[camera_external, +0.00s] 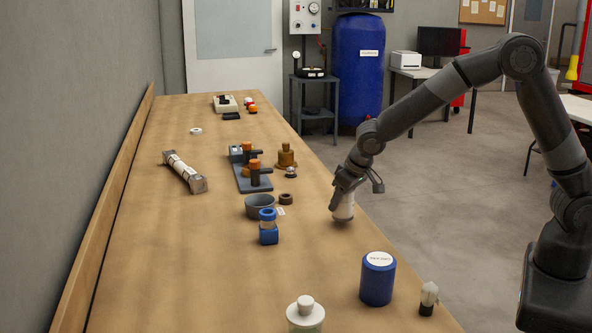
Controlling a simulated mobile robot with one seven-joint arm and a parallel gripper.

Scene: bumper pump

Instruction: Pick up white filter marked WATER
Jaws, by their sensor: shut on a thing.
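A white cylindrical object (343,212), which looks like the white filter, stands at the right edge of the wooden bench. My gripper (343,195) reaches down from the right and is shut on its upper part. The gripper covers its top, and no WATER marking can be read at this size. The object's base is at or very near the bench top; I cannot tell whether it touches.
On the bench (180,290), a blue canister (378,280) and a small dark-based bulb (429,298) stand nearer the camera, beside a white-capped bottle (305,315).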

